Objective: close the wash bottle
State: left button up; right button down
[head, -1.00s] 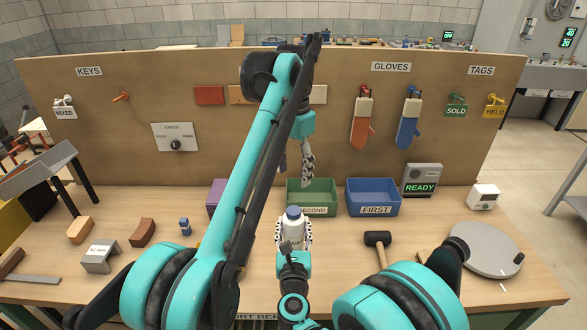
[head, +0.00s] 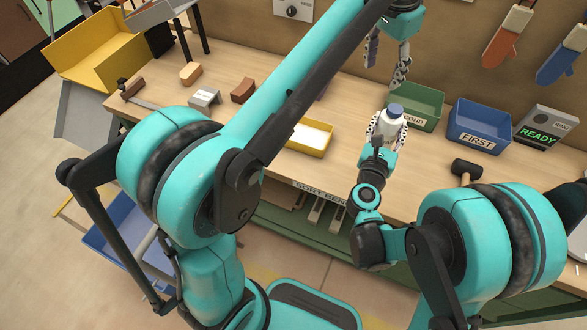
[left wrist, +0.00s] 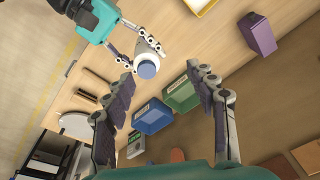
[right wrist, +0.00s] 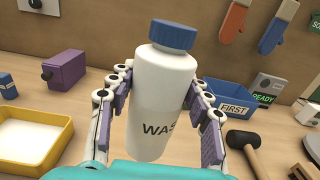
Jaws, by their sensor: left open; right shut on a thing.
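The wash bottle (right wrist: 158,95) is white with a blue cap (right wrist: 173,35) on its top and lettering on its side. My right gripper (right wrist: 160,105) is shut around the bottle's body and holds it upright in front of the bins. In the head view the bottle (head: 390,121) sits in my right gripper (head: 385,132). My left gripper (head: 385,70) is above and behind the bottle, open and empty. In the left wrist view the blue cap (left wrist: 147,69) shows beyond my left gripper's open fingers (left wrist: 165,105). I cannot tell whether the cap is fully tightened.
A green bin (head: 427,105) and a blue bin (head: 478,124) stand behind the bottle. A mallet (head: 466,170) lies to the right.

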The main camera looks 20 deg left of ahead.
pick_arm(q)
jog(key=s+a+f+n+t, duration=0.2)
jog(key=s+a+f, duration=0.4)
jog(key=s+f, duration=0.4)
jog(key=s+a+f+n+t, duration=0.3)
jog(key=s+a+f, duration=0.3)
jog(key=s+f, duration=0.4)
jog(key=shift+f+n, duration=0.5)
jog(key=shift+n, duration=0.3)
jog(key=shift+s, duration=0.1)
pick_arm(e)
jog(key=w+d, duration=0.2)
jog(key=d, duration=0.7)
jog(key=w+d, duration=0.2)
jog(key=d, duration=0.7)
jog(key=shift+w, duration=0.35)
